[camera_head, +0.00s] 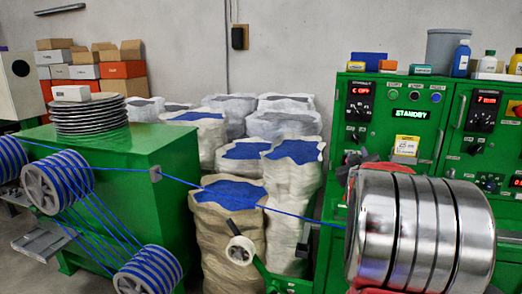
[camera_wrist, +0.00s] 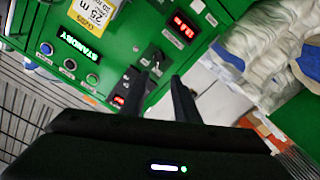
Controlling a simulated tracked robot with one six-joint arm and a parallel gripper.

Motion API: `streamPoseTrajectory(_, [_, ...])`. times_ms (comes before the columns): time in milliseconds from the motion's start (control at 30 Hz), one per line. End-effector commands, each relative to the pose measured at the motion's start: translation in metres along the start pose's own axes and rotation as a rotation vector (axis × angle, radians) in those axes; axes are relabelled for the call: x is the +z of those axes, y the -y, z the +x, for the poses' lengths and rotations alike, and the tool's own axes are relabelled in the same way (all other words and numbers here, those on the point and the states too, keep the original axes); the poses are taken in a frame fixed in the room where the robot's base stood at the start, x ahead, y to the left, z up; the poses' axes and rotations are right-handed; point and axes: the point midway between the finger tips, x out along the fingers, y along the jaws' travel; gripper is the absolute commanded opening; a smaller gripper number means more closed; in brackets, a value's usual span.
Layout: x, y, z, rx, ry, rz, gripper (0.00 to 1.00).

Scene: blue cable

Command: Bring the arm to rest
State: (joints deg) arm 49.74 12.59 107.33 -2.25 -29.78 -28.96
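My gripper (camera_wrist: 156,76) shows in the wrist view as two dark fingers with a gap between them. It is open and nothing shows between the fingertips. It points at the green control panel (camera_wrist: 115,35), near a small switch (camera_wrist: 157,60); I cannot tell whether it touches the panel.
Large silver drums (camera_head: 420,230) stand in front of the cabinet. A blue cable (camera_head: 255,208) runs from striped pulleys (camera_head: 58,182) at the left towards the drums. Sacks of blue granules (camera_head: 228,193) fill the middle. Bottles (camera_head: 461,58) stand on the cabinet.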

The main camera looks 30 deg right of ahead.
Motion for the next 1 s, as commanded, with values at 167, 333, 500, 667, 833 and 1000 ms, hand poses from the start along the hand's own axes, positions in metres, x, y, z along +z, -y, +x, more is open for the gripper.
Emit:
streamPoseTrajectory(167, [0.000, 0.000, 0.000, 0.000, 0.000, 0.002, 0.28])
streamPoseTrajectory(333, [0.011, 0.006, 0.000, -0.023, 0.044, 0.039, 0.28])
streamPoseTrajectory(500, [0.059, 0.033, -0.011, -0.102, 0.211, 0.111, 0.28])
streamPoseTrajectory(667, [0.103, 0.066, -0.049, -0.188, 0.409, 0.186, 0.28])
streamPoseTrajectory(833, [0.114, 0.111, -0.107, -0.293, 0.583, 0.244, 0.28])
streamPoseTrajectory(1000, [0.107, 0.156, -0.178, -0.401, 0.730, 0.271, 0.28])
